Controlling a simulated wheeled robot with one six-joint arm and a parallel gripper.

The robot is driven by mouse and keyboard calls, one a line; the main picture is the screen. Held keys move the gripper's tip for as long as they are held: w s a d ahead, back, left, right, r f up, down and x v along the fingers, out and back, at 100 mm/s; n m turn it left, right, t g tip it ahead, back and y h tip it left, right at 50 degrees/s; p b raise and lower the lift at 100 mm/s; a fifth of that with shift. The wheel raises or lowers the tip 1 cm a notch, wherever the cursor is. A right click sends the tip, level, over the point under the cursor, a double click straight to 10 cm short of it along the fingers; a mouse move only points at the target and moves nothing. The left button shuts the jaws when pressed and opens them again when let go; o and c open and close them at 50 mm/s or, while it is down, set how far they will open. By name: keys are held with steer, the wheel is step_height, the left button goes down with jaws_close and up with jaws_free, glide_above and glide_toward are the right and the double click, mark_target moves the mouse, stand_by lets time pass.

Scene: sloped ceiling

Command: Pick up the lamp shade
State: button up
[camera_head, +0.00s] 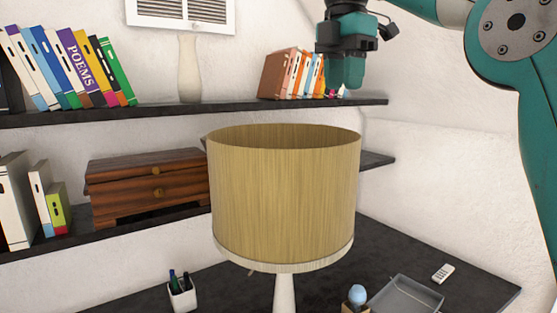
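A tan, drum-shaped lamp shade (284,200) with a pale band at its bottom edge stands upright in the middle of the camera_head view. Its open top faces up. It sits over a white lamp stem (285,295), whose lower end is cut off by the picture's bottom edge. My arm comes in from the upper right. Its teal and dark end part hangs above and to the right of the shade, in front of the book row on the upper shelf, apart from the shade. My gripper's fingers cannot be made out.
A black desk (450,285) lies beneath, with a pen cup (182,296), a grey tray (405,294) and a small white remote (442,273). A wooden chest (145,185) stands close left of the shade. The upper shelf (130,112) holds books and a vase (189,70).

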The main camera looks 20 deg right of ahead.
step_height(320, 180, down, 16)
steer(key=b, duration=0.3)
steer(key=shift+w+d+r+n+b, duration=0.15)
steer(key=shift+d+r+n+b, duration=0.1)
steer(key=shift+d+n+b, duration=0.05)
stand_by(0.4)
jaws_close()
stand_by(1.2)
